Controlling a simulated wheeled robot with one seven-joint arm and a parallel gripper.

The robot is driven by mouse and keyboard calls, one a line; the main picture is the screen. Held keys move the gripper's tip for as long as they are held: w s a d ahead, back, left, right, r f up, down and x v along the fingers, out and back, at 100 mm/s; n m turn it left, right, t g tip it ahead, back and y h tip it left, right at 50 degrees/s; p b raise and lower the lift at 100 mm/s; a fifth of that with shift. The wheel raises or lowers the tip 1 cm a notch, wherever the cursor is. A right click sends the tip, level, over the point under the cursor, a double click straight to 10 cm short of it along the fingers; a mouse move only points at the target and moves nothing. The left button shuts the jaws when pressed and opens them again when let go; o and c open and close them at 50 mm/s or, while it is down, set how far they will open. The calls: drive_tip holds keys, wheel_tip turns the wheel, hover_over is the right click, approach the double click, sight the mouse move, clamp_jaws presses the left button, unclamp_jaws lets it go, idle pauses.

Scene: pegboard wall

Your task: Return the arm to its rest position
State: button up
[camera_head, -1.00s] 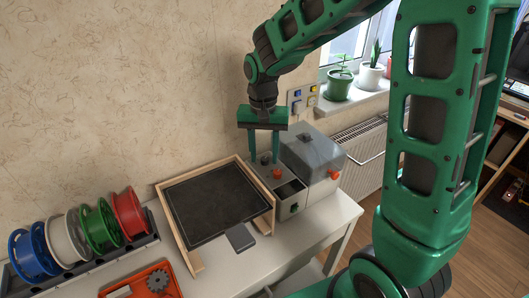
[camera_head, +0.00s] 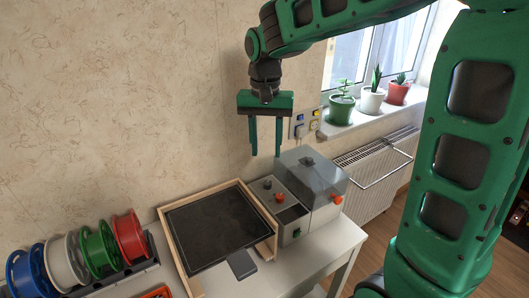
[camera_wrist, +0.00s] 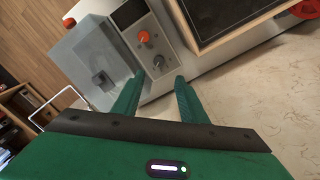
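My green gripper (camera_head: 266,150) hangs pointing down in the head view, above the grey box with knobs. Its two fingers are apart with nothing between them, and they also show spread and empty in the wrist view (camera_wrist: 155,92). My green arm reaches across the top from the right side of the head view. The gripper is clear of the table and touches nothing that I can see.
A grey control box (camera_head: 290,222) with a clear cover (camera_head: 313,172) stands below the gripper. Beside it is a dark panel in a wooden frame (camera_head: 272,236). Coloured spools (camera_head: 130,236) stand at left. Potted plants (camera_head: 341,108) line the windowsill. The wall at upper left is bare.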

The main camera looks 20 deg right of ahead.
drive_tip(key=shift+d, duration=0.1)
idle(0.3)
drive_tip(key=s+d, duration=0.2)
drive_tip(key=d, duration=0.1)
drive_tip(key=s+d, duration=0.2)
drive_tip(key=d, duration=0.1)
drive_tip(key=s+d, duration=0.3)
drive_tip(key=shift+s, duration=0.1)
drive_tip(key=s+d+f, duration=0.2)
drive_tip(key=s+d, duration=0.2)
drive_tip(key=s, duration=0.6)
drive_tip(key=s+d+f, duration=0.2)
drive_tip(key=s+d, duration=0.3)
drive_tip(key=s, duration=0.5)
drive_tip(key=shift+f+m, duration=0.3)
drive_tip(key=shift+w, duration=0.2)
drive_tip(key=shift+w+f, duration=0.25)
drive_tip(key=shift+w, duration=0.25)
